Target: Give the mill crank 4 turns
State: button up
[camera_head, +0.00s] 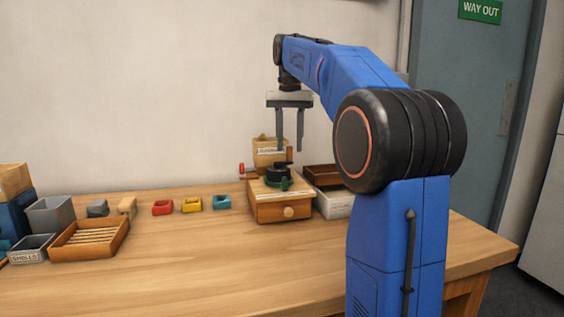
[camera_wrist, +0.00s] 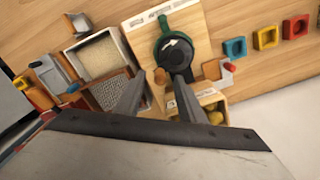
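The mill is a wooden box with a round drawer knob (camera_head: 280,208) on the table, with a green and black grinding head (camera_wrist: 177,25) on top. Its black crank hub (camera_wrist: 176,50) carries a white arrow. A brown upright wooden handle (camera_head: 290,155) stands by the hub; its round end shows in the wrist view (camera_wrist: 160,76). My gripper (camera_head: 290,150) is open above the mill, pointing down. In the wrist view the handle end appears between the fingertips, with no contact visible. The right finger covers part of the hub's lower edge.
Behind the mill is a labelled tan container (camera_head: 267,158). Trays (camera_head: 335,204) stand close on the right. Small red, yellow and blue bins (camera_head: 192,205) are to the left. The front table is clear.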

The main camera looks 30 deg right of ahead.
aim_at(284, 164)
jog(key=shift+f, duration=0.4)
jog(key=shift+f, duration=0.2)
jog(key=shift+f, duration=0.8)
